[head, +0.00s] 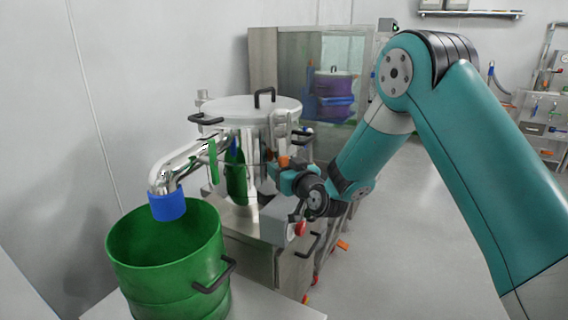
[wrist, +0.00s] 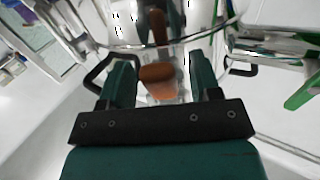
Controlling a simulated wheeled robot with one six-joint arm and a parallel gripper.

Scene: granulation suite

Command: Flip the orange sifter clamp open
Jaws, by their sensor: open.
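The orange sifter clamp (wrist: 157,74) shows in the wrist view between the two fingers of my gripper (wrist: 160,84). Its orange-brown handle points towards the camera, and a darker brown part stands behind it against the shiny steel. My gripper is open, with one dark green finger on each side of the handle and a gap visible on both sides. In the head view a small orange patch of the clamp (head: 284,161) shows at the steel sifter (head: 262,107), by my gripper (head: 279,170). My wrist hides part of it there.
A green lever (head: 213,161) hangs on the sifter's left side by the bent steel outlet pipe (head: 180,163). The outlet's blue end is above a green drum (head: 165,250). Black handles stick out from the lid. Open floor (head: 420,240) lies to the right.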

